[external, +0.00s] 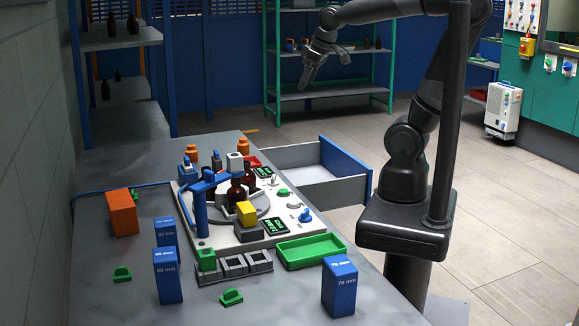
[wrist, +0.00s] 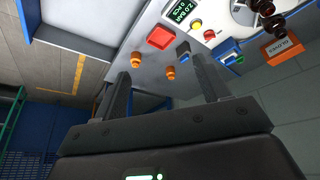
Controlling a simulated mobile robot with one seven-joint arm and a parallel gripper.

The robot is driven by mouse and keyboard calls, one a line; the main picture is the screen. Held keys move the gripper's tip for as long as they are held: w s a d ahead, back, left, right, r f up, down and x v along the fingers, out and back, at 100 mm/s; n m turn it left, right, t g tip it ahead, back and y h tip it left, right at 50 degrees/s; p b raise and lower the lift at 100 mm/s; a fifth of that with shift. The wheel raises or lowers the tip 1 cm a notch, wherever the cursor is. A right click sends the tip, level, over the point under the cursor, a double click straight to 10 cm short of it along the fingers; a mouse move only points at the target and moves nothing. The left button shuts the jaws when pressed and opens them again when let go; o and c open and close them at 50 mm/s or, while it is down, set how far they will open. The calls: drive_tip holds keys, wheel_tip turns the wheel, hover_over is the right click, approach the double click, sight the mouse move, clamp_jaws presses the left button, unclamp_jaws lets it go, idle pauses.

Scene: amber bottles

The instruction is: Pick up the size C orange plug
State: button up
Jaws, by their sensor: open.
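Two small orange plugs stand at the far end of the workbench, one left (external: 190,152) and one right (external: 243,146) in the external view. The wrist view shows two orange plugs (wrist: 136,60) (wrist: 170,72) beyond my fingers. Their size letters cannot be read, so I cannot tell which is size C. My gripper (external: 322,68) is open and empty, high in the air right of the bench and well apart from the plugs. Its two fingers (wrist: 160,68) frame the bottom of the wrist view.
An open drawer (external: 300,188) juts out from the bench's right side. A blue post stand (external: 200,215) and amber bottle (external: 237,190) stand on the white panel. A green tray (external: 310,250), blue blocks (external: 340,285) and an orange block (external: 122,213) crowd the bench.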

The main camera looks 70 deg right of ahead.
drive_tip(key=w+d+g, duration=0.1)
drive_tip(key=w+d, duration=0.1)
drive_tip(key=w, duration=0.6)
drive_tip(key=n+g, duration=0.3)
drive_tip(key=n, duration=0.1)
hover_over(243, 138)
drive_tip(key=f, duration=1.9)
drive_tip(key=shift+s+a+f, duration=0.15)
drive_tip(key=shift+s+f, duration=0.15)
drive_tip(key=shift+w+f+g, duration=0.15)
drive_tip(key=shift+f+g, duration=0.15)
wheel_tip(243, 138, down, 11)
drive_tip(key=shift+w, duration=0.15)
drive_tip(key=c, duration=1.1)
